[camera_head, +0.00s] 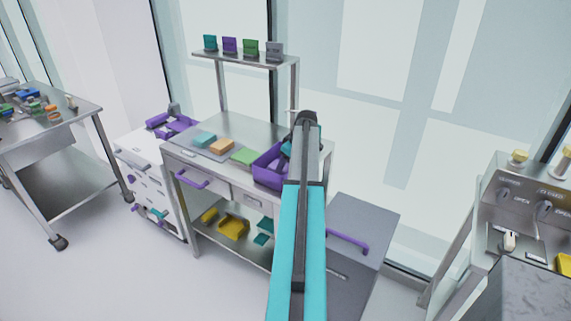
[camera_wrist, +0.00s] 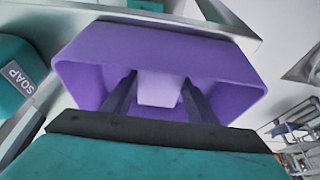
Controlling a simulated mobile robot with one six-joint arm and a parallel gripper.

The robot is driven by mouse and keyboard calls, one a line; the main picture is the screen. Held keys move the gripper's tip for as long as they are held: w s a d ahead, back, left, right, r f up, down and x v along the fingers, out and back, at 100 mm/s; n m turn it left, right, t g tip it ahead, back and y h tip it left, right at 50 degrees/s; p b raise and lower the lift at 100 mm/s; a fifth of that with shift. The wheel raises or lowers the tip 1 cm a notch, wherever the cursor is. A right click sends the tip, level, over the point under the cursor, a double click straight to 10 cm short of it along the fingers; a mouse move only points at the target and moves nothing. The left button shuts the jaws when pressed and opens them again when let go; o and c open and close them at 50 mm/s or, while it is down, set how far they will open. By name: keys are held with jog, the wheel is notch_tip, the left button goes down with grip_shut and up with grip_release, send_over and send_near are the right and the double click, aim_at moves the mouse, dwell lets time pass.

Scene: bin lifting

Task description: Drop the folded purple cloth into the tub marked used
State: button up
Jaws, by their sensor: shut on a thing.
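A purple tub (camera_head: 268,176) stands at the right end of the metal cart's top, partly behind my arm. It also fills the middle of the wrist view (camera_wrist: 110,45). My gripper (camera_wrist: 158,88) is over the tub, its two dark fingers reaching toward the inside. Between the fingers is a pale purple block-like piece (camera_wrist: 159,88), which looks like the folded cloth. My gripper is shut on it. Whether the cloth touches the tub floor I cannot tell. No "used" marking is legible on the tub. In the head view my arm hides the fingers and cloth.
A teal SOAP container (camera_wrist: 20,80) stands left of the tub in the wrist view. Teal (camera_head: 204,139), orange (camera_head: 222,146) and green (camera_head: 243,156) pieces lie on the cart top. A grey cabinet (camera_head: 360,235) with a purple handle stands to the right.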

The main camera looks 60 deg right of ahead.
jog(key=shift+f, duration=0.1)
jog(key=o, duration=1)
jog(key=shift+b+v, duration=1.4)
jog(key=shift+v, duration=4.75)
